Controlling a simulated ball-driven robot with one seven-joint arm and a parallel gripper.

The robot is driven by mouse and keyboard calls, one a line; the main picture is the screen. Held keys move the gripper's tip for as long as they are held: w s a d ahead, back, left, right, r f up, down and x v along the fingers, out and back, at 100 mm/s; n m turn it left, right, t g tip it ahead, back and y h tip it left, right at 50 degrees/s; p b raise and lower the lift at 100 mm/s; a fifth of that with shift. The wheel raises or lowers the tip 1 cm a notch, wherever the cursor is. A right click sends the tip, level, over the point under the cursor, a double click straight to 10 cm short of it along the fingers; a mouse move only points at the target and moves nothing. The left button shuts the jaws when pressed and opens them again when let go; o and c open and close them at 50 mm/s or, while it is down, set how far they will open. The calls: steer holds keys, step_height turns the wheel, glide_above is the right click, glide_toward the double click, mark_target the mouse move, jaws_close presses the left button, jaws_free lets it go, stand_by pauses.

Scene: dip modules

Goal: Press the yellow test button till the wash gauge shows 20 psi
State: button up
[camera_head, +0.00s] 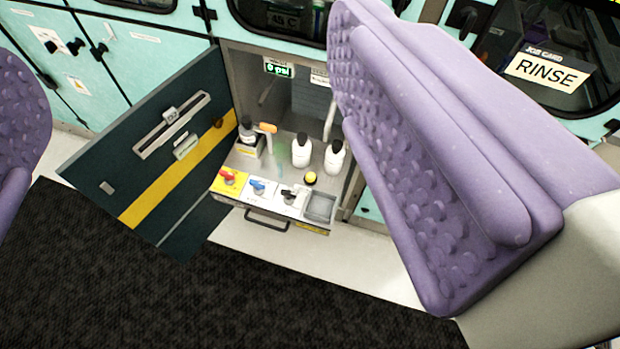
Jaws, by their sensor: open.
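The yellow test button (311,177) is a small round yellow cap in a black collar on the pull-out shelf of an open cabinet. The wash gauge (279,69) is a small green-lit display at the cabinet's upper left and reads 0 psi. My gripper (195,125) has two purple, bumpy finger pads, one at the left edge and a large one at right. It is open, with nothing between the pads. The button and gauge show in the gap, farther off, and nothing touches them. The large pad hides the cabinet's right side.
The shelf holds red (229,174), blue (257,186) and black (289,193) valve handles, white bottles (301,150) and a grey basin (320,207). A dark cabinet door (155,150) stands open at left. A job card (548,72) reads RINSE. Black textured surface (200,300) fills the foreground.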

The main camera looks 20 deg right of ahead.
jaws_close()
stand_by(0.3)
stand_by(1.5)
